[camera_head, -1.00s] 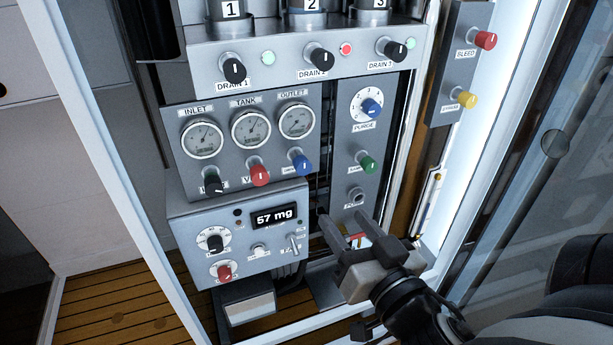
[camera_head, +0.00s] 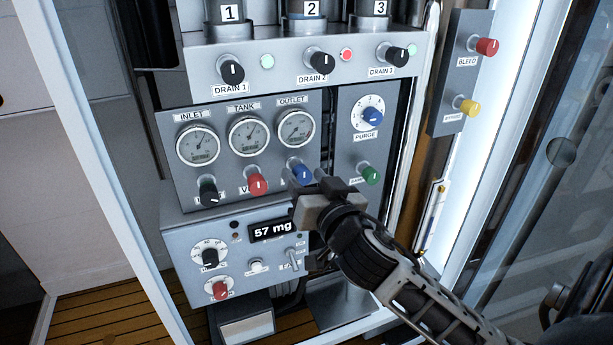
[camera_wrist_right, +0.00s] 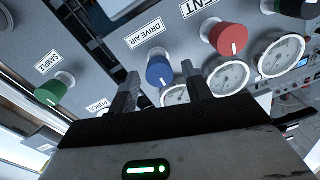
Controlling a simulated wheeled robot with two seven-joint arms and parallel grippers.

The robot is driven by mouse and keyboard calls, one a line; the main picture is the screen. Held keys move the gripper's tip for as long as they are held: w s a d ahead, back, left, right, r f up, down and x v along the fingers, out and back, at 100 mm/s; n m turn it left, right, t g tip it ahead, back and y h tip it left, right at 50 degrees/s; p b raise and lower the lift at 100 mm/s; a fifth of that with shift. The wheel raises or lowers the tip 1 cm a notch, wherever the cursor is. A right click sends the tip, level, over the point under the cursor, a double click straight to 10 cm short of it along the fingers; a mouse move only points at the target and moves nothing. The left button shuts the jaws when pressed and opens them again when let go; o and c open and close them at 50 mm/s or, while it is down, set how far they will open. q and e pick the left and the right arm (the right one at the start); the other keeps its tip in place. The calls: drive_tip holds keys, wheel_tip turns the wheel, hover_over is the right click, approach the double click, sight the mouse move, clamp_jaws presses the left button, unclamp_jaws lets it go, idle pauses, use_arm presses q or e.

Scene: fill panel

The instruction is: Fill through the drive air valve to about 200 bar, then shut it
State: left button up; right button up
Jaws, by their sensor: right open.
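The drive air valve is a blue knob (camera_head: 302,174) with a white mark, under the outlet gauge (camera_head: 296,128); its label reads in the right wrist view (camera_wrist_right: 158,70). My right gripper (camera_head: 307,180) is open in front of this knob. In the right wrist view its fingertips (camera_wrist_right: 160,80) appear on either side of the knob, with gaps visible; how deep they reach is unclear. The tank gauge (camera_head: 249,135) and inlet gauge (camera_head: 197,145) stand to the left. Their needle readings are too small to tell. My left gripper is not in view.
The red vent knob (camera_head: 257,184) is close on the left, the green sample knob (camera_head: 370,174) on the right. A blue purge knob (camera_head: 372,116) is above right. Drain knobs (camera_head: 319,60) line the shelf above.

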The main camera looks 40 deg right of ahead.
drive_tip(key=shift+w, duration=0.2)
drive_tip(key=c, duration=1)
drive_tip(key=shift+o, duration=0.2)
